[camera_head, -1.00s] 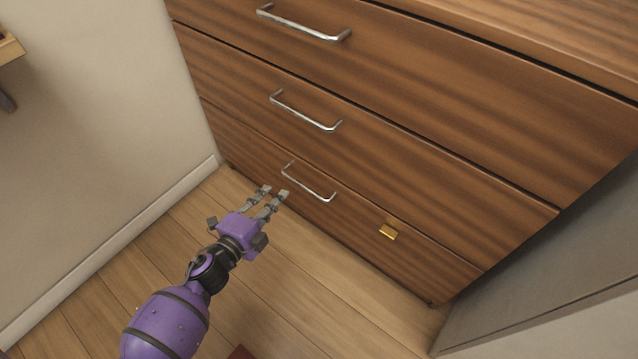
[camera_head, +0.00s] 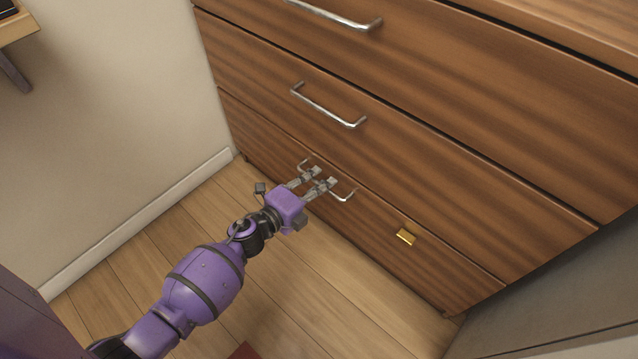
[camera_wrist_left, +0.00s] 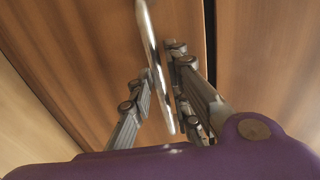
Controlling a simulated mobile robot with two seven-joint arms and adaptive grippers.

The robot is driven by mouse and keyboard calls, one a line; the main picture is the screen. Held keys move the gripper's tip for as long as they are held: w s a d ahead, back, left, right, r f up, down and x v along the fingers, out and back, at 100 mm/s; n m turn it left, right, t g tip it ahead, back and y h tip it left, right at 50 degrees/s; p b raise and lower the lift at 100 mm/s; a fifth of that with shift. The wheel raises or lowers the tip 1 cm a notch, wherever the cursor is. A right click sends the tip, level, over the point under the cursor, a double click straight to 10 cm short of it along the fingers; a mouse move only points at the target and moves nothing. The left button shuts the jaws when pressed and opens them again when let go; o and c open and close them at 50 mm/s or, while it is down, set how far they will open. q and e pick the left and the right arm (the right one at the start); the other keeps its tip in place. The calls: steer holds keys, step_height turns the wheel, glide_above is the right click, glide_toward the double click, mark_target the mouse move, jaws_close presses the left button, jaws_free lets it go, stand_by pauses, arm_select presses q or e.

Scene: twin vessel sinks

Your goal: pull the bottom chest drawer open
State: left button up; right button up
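The bottom chest drawer (camera_head: 375,225) is shut, its wooden front flush with the chest. Its silver bar handle (camera_head: 346,196) is partly hidden behind my left gripper (camera_head: 321,177) in the head view. The fingers are at the handle, spread apart, one toward each side of the bar. In the left wrist view the handle (camera_wrist_left: 154,55) runs between the open fingers, closer to the right one. I cannot tell whether a finger touches it. My right gripper is not in view.
The middle drawer handle (camera_head: 328,106) is above. A wall (camera_head: 125,120) stands at the left and a grey panel (camera_head: 560,290) at the right. The wood floor (camera_head: 300,285) in front is mostly clear.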

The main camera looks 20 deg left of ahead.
arm_select(q)
steer(key=shift+c, duration=0.5)
jaws_close()
steer(key=f+p+v, duration=0.1)
steer(key=f+v, duration=0.1)
steer(key=v, duration=1.2)
steer(key=s+f+p+v, duration=0.1)
steer(key=f+v, duration=0.2)
steer(key=v, duration=1.1)
steer(key=shift+a+f, duration=0.25)
